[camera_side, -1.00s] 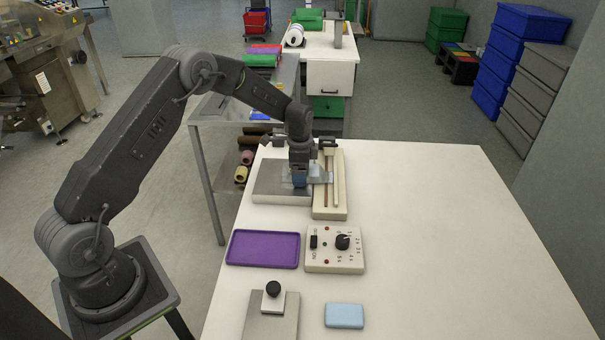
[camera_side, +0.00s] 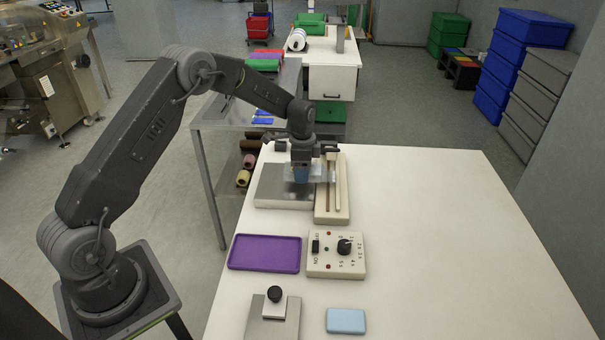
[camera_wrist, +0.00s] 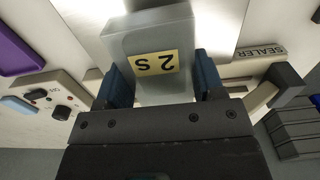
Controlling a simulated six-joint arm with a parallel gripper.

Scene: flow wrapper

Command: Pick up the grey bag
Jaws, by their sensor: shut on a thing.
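My gripper (camera_side: 301,172) is over the metal plate beside the long cream sealer at the back of the white table. In the wrist view my gripper (camera_wrist: 162,88) has its two blue fingers on either side of a grey bag (camera_wrist: 125,45) with a yellow "2 S" label. The fingers are shut on the bag. In the side view the bag (camera_side: 320,172) shows only as a pale, see-through edge beside the fingers, and the rest is hidden. I cannot tell whether its underside touches the plate.
The cream sealer (camera_side: 342,205) stands just right of the metal plate (camera_side: 270,190). A purple tray (camera_side: 264,253), a control box with a dial (camera_side: 336,265), a light blue block (camera_side: 346,321) and a black-knobbed press (camera_side: 275,305) lie nearer the front. The table's right side (camera_side: 450,240) is clear.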

